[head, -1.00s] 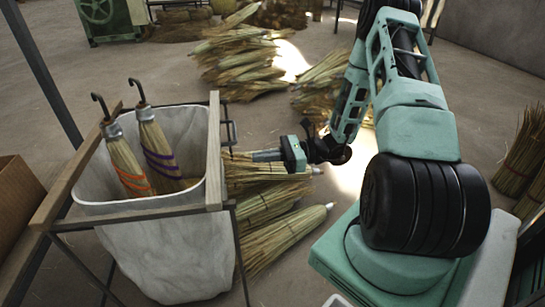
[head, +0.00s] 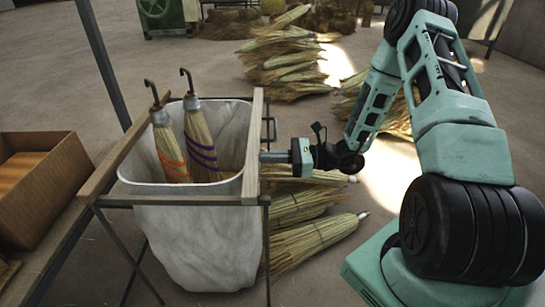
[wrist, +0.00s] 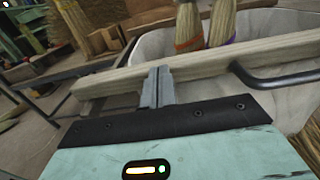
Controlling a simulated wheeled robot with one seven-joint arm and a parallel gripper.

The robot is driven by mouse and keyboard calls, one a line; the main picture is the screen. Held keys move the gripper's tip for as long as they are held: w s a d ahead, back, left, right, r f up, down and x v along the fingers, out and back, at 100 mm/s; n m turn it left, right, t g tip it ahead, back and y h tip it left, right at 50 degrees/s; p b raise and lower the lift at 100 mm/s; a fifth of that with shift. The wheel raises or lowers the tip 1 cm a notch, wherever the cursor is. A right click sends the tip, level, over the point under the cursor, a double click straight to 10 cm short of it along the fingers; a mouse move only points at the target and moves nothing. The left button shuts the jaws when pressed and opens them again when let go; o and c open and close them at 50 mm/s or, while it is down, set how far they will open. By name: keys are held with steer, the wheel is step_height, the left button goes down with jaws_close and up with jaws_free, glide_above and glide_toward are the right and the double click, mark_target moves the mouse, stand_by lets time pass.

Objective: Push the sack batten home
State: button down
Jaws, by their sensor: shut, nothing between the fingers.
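The sack batten (head: 253,150) is a pale wooden bar along the right side of the white sack (head: 200,245) in its metal stand. In the wrist view the batten (wrist: 215,59) crosses the picture at a slant, with the sack behind it. My gripper (head: 263,157) is shut and empty at the batten's outer side, near its middle. In the wrist view the fingertips (wrist: 157,74) reach the batten's edge; whether they touch cannot be told. Whether the batten is fully seated is not clear.
Two brooms (head: 202,140) with hooked handles stand inside the sack. Another wooden bar (head: 125,150) runs along the sack's left side. A dark handle (wrist: 270,80) juts out right of my fingers. Broom bundles (head: 310,235) lie on the floor below my gripper. A cardboard box (head: 55,185) sits at left.

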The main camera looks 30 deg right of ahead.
steer(key=p+x, duration=0.3)
steer(key=x, duration=1.3)
steer(key=shift+w+a+r, duration=0.1)
steer(key=shift+a, duration=0.05)
